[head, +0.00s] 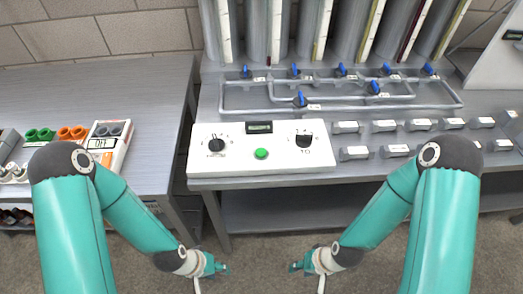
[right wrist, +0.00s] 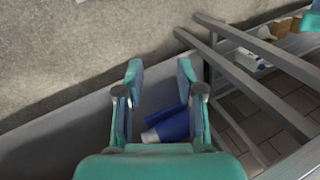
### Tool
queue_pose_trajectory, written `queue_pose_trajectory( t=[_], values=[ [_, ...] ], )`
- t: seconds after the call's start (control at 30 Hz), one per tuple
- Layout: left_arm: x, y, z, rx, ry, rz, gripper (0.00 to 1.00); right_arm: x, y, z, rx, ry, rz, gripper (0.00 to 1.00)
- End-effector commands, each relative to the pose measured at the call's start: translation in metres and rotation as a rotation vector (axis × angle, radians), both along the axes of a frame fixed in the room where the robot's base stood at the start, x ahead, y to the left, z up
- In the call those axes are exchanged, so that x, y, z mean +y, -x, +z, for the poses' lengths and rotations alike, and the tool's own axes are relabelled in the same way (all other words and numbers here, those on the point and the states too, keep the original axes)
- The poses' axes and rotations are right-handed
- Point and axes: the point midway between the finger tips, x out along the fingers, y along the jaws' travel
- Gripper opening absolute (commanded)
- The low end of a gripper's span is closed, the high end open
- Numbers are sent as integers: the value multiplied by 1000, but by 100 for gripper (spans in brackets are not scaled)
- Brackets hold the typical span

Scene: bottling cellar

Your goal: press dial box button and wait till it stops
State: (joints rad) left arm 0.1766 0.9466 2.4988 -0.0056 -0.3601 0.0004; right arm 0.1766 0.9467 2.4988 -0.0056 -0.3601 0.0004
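The white dial box (head: 262,167) lies at the front left of the metal bench in the head view. It has a green button (head: 261,154) in the middle, a black dial on the left (head: 216,144), another on the right (head: 304,139) and a dark display (head: 259,127) at the back. My left gripper (head: 222,268) and my right gripper (head: 294,267) are both low in front of the bench, apart from the box. In the right wrist view my right gripper (right wrist: 160,75) has its fingers apart with nothing between the tips. The left fingers are too small to judge.
Pipes with several blue valves (head: 300,98) and tall tubes stand behind the box. Several grey labelled blocks (head: 383,126) lie to its right. A side table (head: 150,85) on the left holds a meter (head: 103,143) and orange and green items. The right wrist view shows a blue object (right wrist: 172,127) below the gripper.

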Motion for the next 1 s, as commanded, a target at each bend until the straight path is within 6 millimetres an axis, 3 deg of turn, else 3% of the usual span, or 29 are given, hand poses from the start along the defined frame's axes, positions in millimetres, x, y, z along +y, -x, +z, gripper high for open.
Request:
queue_pose_trajectory(
  t=[0.03,0.27,1.0],
  values=[
    [0,0,0,0,0,0,40,0,0,0,0,0,0,36],
    [0,0,0,0,0,0,40,0,0,0,0,0,0,0],
    [0,0,0,0,0,0,40,0,0,0,0,0,0,0]
  ],
)
